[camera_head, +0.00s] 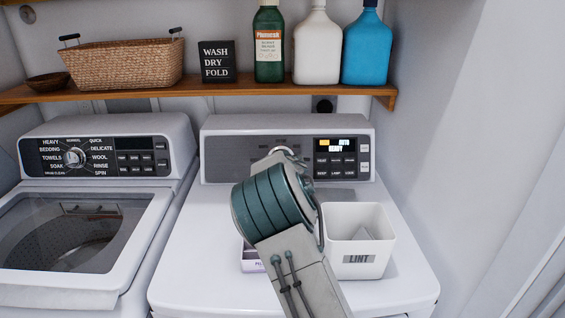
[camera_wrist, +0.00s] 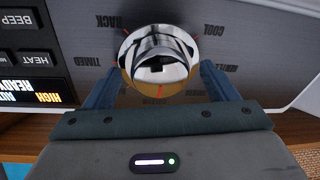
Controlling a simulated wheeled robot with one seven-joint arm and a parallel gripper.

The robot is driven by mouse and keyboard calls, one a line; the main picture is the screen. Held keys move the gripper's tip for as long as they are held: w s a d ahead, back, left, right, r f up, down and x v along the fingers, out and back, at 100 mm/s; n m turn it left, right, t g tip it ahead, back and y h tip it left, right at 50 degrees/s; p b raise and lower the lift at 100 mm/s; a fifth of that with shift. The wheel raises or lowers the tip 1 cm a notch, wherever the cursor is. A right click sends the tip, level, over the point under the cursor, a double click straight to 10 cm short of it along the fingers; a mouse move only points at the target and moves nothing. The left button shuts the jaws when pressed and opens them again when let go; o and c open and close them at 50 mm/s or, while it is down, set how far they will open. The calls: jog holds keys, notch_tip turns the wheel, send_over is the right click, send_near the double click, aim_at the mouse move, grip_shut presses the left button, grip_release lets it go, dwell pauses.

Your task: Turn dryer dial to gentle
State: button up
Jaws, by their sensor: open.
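The dryer dial (camera_wrist: 158,58) is a round chrome knob with a raised grip, on the dryer's grey control panel (camera_head: 232,150). The wrist view shows the panel upside down. Labels around the dial include RACK, COOL and TIMED; the others are too unclear to read, so I cannot tell the dial's setting. My gripper (camera_wrist: 160,70) is open, with one blue-grey finger on each side of the dial. I cannot tell whether either finger touches it. In the head view, my arm hides the gripper and most of the dial.
The dryer display (camera_head: 336,147) is lit, with buttons below. A white lint bin (camera_head: 372,262) stands on the dryer top close to my arm. A washer (camera_head: 85,215) with its own dial stands left. A wooden shelf (camera_head: 215,91) with bottles and a basket hangs above.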

jog(key=c, duration=1)
jog(key=shift+n, duration=0.3)
jog(key=n, duration=0.3)
jog(key=shift+d+r+n+g, duration=0.1)
jog(key=shift+r+n+g, duration=0.1)
jog(key=shift+n+g, duration=0.15)
jog(key=n+p, duration=0.1)
jog(key=n, duration=0.3)
jog(key=shift+w+r+n+g+y+p, duration=0.1)
jog(key=shift+r+n+g+y+p, duration=0.05)
jog(key=shift+n+g+y+p, duration=0.2)
jog(key=n+p, duration=0.2)
jog(key=n, duration=0.3)
jog(key=shift+r+g+p, duration=0.15)
jog(key=shift+g+p, duration=0.15)
jog(key=shift+w+n+p, duration=0.1)
jog(key=shift+n+p, duration=0.65)
jog(key=shift+n, duration=1.15)
